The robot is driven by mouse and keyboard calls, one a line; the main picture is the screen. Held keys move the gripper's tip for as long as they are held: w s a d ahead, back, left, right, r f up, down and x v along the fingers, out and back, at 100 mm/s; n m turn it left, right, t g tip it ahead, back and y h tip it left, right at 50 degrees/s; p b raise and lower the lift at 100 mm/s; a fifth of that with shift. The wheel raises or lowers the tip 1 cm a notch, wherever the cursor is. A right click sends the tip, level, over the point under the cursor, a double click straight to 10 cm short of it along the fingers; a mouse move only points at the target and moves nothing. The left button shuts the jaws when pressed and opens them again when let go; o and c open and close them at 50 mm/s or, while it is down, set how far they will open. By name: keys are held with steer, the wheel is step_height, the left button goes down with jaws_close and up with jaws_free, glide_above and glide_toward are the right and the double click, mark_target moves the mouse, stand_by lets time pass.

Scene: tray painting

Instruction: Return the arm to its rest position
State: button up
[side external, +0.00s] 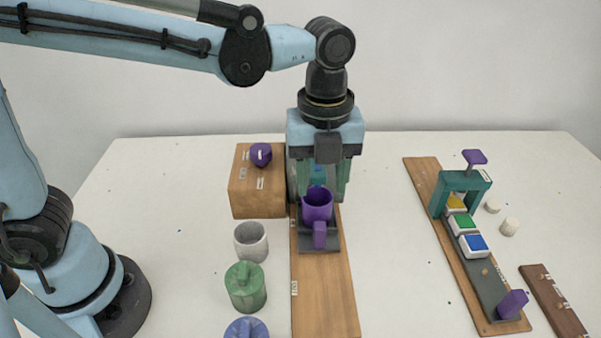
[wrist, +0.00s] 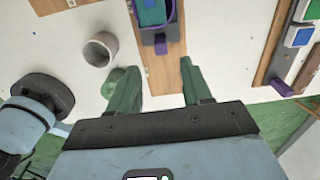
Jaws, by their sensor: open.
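My gripper (side external: 320,190) points down over the far end of the middle wooden board (side external: 322,290), its green fingers spread apart. In the wrist view my gripper (wrist: 159,62) shows a clear gap with nothing held between the fingertips. A purple holder (side external: 317,205) with a front tab stands on a dark plate (side external: 320,245) on that board, just in front of the fingers. In the wrist view the purple holder (wrist: 161,46) lies beyond the fingertips, with blue and green pieces in it. My fingers partly hide the area behind it in the side view.
A wooden box (side external: 257,195) with a purple knob stands left of my gripper. A grey cup (side external: 251,241), a green lidded pot (side external: 245,287) and a blue lidded pot (side external: 246,330) line the board's left. Right, a board (side external: 420,175) holds a teal press (side external: 462,182) and painted trays (side external: 473,245).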

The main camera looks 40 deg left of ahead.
steer(key=s+a+n+t, duration=0.1)
steer(key=a+n+t, duration=0.1)
steer(key=a+n, duration=0.3)
steer(key=s+a+n+t, duration=0.1)
steer(key=a+n+t, duration=0.1)
steer(key=a+n, duration=0.4)
steer(key=s+a+n+t, duration=0.2)
steer(key=a+n, duration=0.3)
steer(key=n, duration=0.8)
steer(key=shift+a+f+t, duration=0.15)
steer(key=shift+f+t, duration=0.05)
steer(key=shift+t, duration=0.1)
steer(key=n, duration=0.2)
steer(key=a, duration=0.1)
steer(key=shift+s+f+n+t, duration=0.2)
steer(key=shift+s+n+t, duration=0.1)
steer(key=shift+n, duration=0.1)
